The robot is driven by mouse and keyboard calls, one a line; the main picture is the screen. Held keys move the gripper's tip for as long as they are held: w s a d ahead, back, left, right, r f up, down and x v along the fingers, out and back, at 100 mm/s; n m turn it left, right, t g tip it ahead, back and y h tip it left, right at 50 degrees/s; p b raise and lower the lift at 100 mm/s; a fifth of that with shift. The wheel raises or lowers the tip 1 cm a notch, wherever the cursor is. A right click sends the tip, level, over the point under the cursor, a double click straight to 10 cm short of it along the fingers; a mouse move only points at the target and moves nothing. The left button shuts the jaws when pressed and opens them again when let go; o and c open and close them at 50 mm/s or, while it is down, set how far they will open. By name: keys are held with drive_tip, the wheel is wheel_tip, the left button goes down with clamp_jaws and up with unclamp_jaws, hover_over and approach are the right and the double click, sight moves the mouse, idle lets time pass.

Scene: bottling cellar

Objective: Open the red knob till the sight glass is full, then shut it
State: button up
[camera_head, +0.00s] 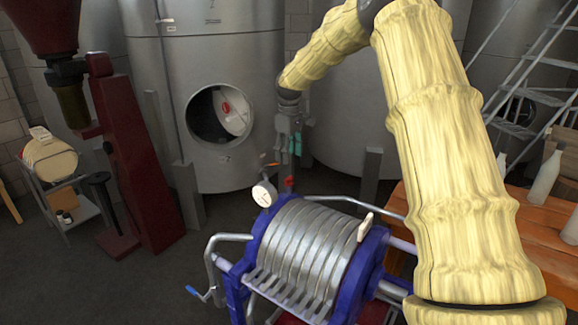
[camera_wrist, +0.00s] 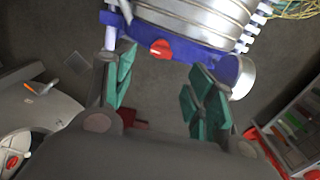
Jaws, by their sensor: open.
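The red knob (camera_wrist: 160,48) sits on the blue end frame of the filter press in the wrist view. It shows small in the head view (camera_head: 288,182), just below my gripper (camera_head: 291,148). In the wrist view my gripper (camera_wrist: 163,72) is open, its green-padded fingers spread on either side below the knob. Nothing is between the pads, and they appear apart from the knob. A round white-faced gauge (camera_head: 265,193) stands beside the knob; its side shows in the wrist view (camera_wrist: 243,78). I cannot clearly make out the sight glass.
The filter press has ribbed metal plates (camera_head: 305,245) and a crank (camera_head: 205,290) at its left. A steel tank (camera_head: 215,60) with an open round hatch stands behind. A wooden table (camera_head: 545,240) with bottles is at the right.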

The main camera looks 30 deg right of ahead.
drive_tip(key=shift+r, duration=1.65)
